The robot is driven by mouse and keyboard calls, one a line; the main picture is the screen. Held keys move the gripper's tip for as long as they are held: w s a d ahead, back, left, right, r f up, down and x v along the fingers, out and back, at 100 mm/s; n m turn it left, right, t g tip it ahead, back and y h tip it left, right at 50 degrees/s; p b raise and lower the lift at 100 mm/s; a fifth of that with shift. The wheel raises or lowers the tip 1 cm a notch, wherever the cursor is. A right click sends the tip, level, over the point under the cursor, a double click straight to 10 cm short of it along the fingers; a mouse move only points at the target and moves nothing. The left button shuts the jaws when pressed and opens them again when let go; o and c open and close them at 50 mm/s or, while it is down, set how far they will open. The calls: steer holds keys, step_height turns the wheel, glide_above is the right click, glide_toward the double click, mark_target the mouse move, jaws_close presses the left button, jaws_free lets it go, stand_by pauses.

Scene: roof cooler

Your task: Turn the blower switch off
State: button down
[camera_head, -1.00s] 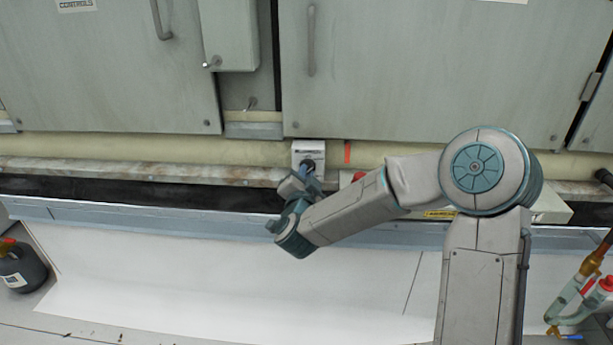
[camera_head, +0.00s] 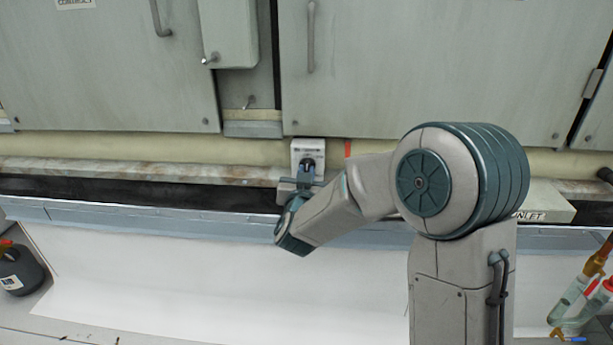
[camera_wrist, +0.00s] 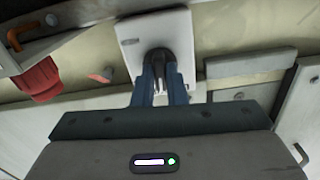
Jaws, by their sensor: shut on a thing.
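The blower switch is a dark rotary knob (camera_wrist: 159,62) on a pale square plate (camera_wrist: 178,32), mounted on the cream strip below the cabinets. In the head view the switch plate (camera_head: 308,147) stands just beyond my gripper (camera_head: 307,168). In the wrist view my gripper (camera_wrist: 161,80) has its two blue fingers shut on the knob, one on each side. The fingers hide part of the knob, and I cannot read its marked position.
A red fitting (camera_wrist: 37,80) is left of the switch in the wrist view. Grey cabinet doors (camera_head: 420,70) rise above. A dark bottle (camera_head: 20,270) stands at the left, and glass-like tubing (camera_head: 580,292) at the right. The white sheet (camera_head: 160,280) below is clear.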

steer(key=shift+n, duration=0.3)
stand_by(0.4)
steer(key=c, duration=1.5)
jaws_free()
steer(key=shift+o, duration=0.2)
steer(key=shift+s, duration=0.15)
steer(key=s+p, duration=0.1)
steer(key=s, duration=1.2)
steer(key=shift+s+a+p, duration=0.25)
steer(key=shift+s+p, duration=0.05)
steer(key=shift+p, duration=0.05)
